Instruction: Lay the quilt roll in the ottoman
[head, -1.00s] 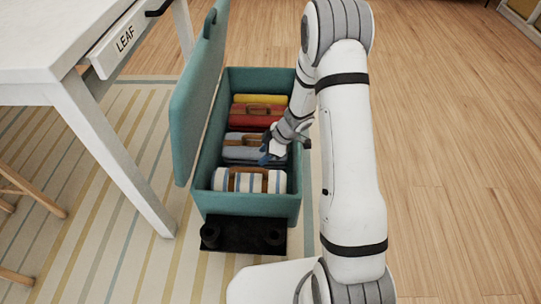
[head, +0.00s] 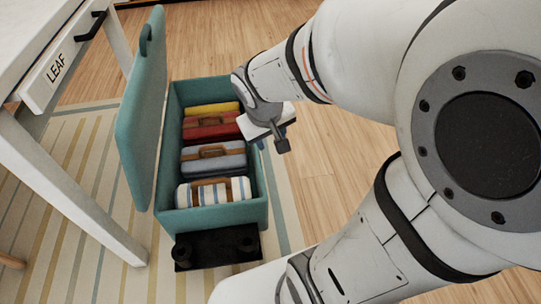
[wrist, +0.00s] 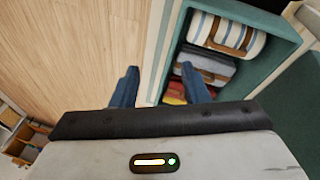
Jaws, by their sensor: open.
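The teal ottoman (head: 261,211) stands open on the floor with its lid (head: 143,110) raised on the left. Inside, at the near end, lies a white, blue-striped roll (head: 223,192) with a brown handle; it also shows in the wrist view (wrist: 240,37). Behind it lie a grey-blue roll (head: 228,163), a red roll (head: 203,133) and a yellow roll (head: 211,109). I cannot tell by name which is the quilt roll. My gripper (head: 270,144) is open and empty, above the ottoman's right side; its blue fingers show in the wrist view (wrist: 159,86).
A white table (head: 75,185) with a drawer labelled LEAF (head: 58,68) stands left of the lid. A dark tray-like piece (head: 215,248) sits at the ottoman's near end. A striped rug (head: 95,160) lies below. Wood floor to the right is free.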

